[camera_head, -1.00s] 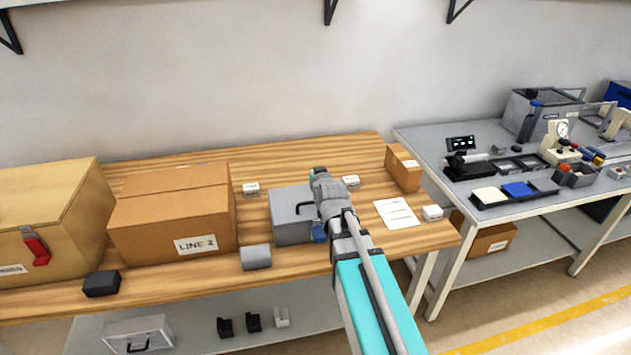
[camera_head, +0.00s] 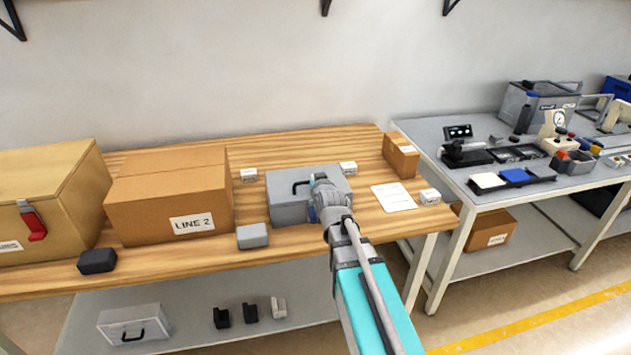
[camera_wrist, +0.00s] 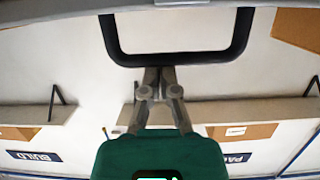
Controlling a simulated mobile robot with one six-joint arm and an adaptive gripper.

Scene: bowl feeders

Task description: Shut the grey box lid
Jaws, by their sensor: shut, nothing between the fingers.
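The grey box (camera_head: 285,211) stands on the wooden table, right of the cardboard boxes. Its lid (camera_head: 330,172) looks about level on top in the head view; I cannot tell whether it is fully seated. A dark handle (camera_head: 298,187) is on the box, and it also shows close up in the wrist view (camera_wrist: 180,58). My gripper (camera_head: 318,180) is at the box, just right of the handle, and hides part of the box front. In the wrist view, my gripper (camera_wrist: 159,72) has its fingers together and empty, with the tips near the handle bar; I cannot tell whether they touch it.
A LINE 2 carton (camera_head: 165,200) and a box with a red latch (camera_head: 60,200) stand to the left. A grey block (camera_head: 252,236) lies near the front edge. A paper sheet (camera_head: 393,197) and a small carton (camera_head: 401,156) are to the right.

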